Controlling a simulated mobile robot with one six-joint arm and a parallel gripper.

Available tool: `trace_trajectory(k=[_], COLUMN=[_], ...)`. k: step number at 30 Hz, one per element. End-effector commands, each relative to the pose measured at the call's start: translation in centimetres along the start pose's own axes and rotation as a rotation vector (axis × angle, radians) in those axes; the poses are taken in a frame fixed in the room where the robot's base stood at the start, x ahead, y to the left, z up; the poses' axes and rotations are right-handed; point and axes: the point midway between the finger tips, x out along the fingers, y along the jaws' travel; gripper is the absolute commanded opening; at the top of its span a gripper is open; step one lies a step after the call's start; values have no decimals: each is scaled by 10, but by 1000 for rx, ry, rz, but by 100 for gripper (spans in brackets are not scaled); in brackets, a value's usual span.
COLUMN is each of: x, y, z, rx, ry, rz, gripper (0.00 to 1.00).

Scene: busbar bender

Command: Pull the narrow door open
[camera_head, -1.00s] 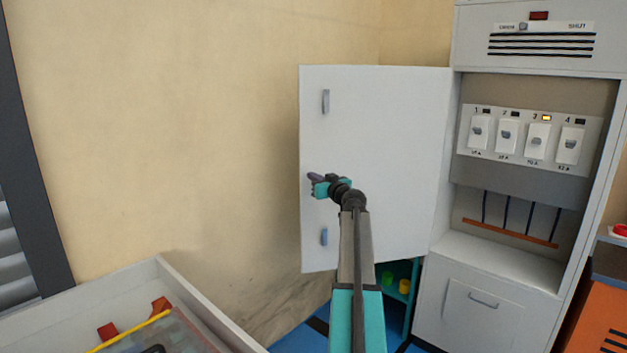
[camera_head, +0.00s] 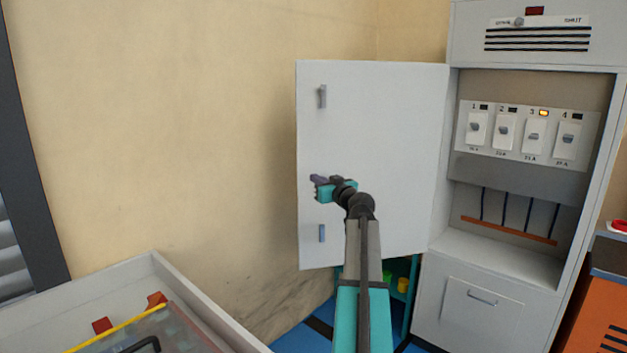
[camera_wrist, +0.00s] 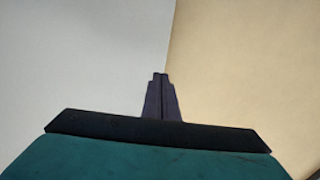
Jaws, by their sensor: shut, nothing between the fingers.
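The narrow door (camera_head: 390,120) is a pale grey panel standing wide open to the left of the grey cabinet (camera_head: 452,250). Two small grey handles or latches show on it, an upper one (camera_head: 322,96) and a lower one (camera_head: 322,233). My gripper (camera_head: 314,180) is in front of the door near its free left edge, between these two. In the wrist view my gripper (camera_wrist: 160,78) has its fingers together and empty, in line with the door's edge. The door (camera_wrist: 80,60) fills the left there. I cannot tell whether the fingers touch it.
Inside the cabinet is a panel of numbered switches (camera_head: 520,133); the lamp at 3 is lit. A grey tray (camera_head: 210,300) stands at the lower left. An orange unit (camera_head: 600,310) stands at the right. A beige wall (camera_head: 180,130) is behind the door.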

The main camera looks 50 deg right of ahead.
Motion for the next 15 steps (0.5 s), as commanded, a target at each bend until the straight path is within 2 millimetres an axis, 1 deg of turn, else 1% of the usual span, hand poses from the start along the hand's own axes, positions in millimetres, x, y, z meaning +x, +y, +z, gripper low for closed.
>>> trace_trajectory(k=[1, 15], x=[-7, -49], y=[-3, -18], z=[1, 1], rx=[-1, 1], ry=[0, 1], rz=[0, -3], gripper=[0, 0])
